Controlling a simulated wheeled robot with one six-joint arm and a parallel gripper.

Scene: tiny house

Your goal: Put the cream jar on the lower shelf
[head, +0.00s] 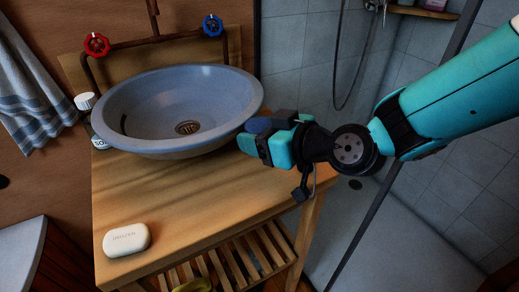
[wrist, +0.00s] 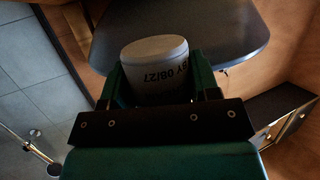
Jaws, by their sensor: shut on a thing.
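The cream jar (wrist: 154,52) is between the two fingers of my gripper (wrist: 158,84) in the wrist view. It is pale grey-white with dark print on its side. In the head view my teal gripper (head: 264,142) is at the right rim of the basin, above the counter's right edge. A small dark blue round part (head: 258,125) shows between its fingers, probably the jar; the rest is hidden. The slatted lower shelf (head: 228,268) lies under the wooden counter, only partly in view.
A blue-grey basin (head: 190,85) stands on the wooden counter (head: 185,195). A soap bar (head: 126,239) lies at the front left, and a white-capped bottle (head: 90,115) stands left of the basin. A yellow-green object (head: 194,286) shows low by the slats. Shower glass is right.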

